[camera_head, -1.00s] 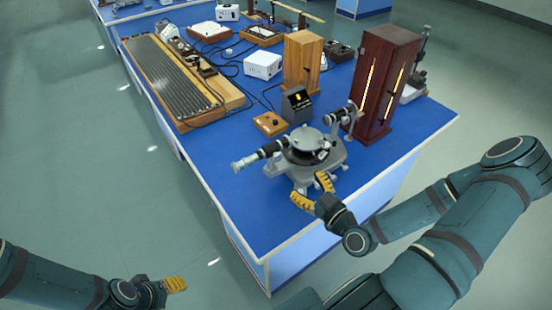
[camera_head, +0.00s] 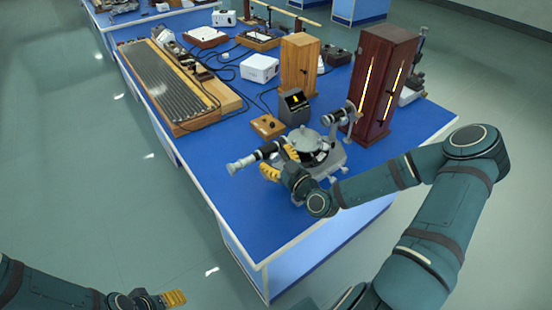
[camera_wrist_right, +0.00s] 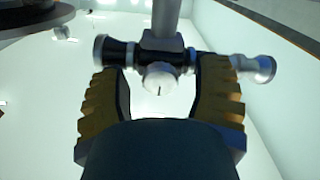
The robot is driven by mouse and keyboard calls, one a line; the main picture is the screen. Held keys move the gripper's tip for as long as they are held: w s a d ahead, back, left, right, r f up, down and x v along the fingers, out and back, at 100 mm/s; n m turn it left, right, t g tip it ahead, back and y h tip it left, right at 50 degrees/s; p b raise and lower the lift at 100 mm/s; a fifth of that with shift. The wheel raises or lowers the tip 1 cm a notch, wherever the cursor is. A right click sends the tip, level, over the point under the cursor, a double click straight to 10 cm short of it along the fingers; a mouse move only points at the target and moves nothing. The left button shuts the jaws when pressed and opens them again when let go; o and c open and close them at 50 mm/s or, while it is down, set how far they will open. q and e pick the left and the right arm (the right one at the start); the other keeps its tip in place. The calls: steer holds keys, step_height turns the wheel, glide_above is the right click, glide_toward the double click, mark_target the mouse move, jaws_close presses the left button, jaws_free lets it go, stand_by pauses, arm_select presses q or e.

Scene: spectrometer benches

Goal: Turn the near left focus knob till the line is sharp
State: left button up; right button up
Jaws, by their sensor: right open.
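The spectrometer (camera_head: 330,161) stands on the blue bench, with its near left telescope tube (camera_head: 258,156) pointing left and its far tube (camera_head: 339,115) toward the dark wooden box. My right gripper (camera_head: 280,164) is at the near left tube; its yellow fingers cover part of it. In the right wrist view, the open fingers (camera_wrist_right: 160,100) stand on either side of a pale round focus knob (camera_wrist_right: 159,80), which shows between them. Contact cannot be told. The knob is hidden in the head view. My left gripper (camera_head: 174,298) is low at the bottom left, away from the bench.
The dark wooden box (camera_head: 382,85) with glowing slits stands right behind the spectrometer. A small meter (camera_head: 294,106) and a wooden block (camera_head: 267,126) with a knob stand behind it. A lighter wooden box (camera_head: 300,62) is farther back. The bench's near left surface is clear.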

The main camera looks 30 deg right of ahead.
jaws_close()
steer(key=shift+m, duration=0.3)
steer(key=m, duration=0.3)
steer(key=shift+m, duration=0.3)
steer(key=m, duration=0.4)
steer(key=shift+m+p, duration=0.3)
steer(key=m, duration=0.4)
steer(key=shift+p, duration=0.3)
steer(key=shift+m, duration=2.1)
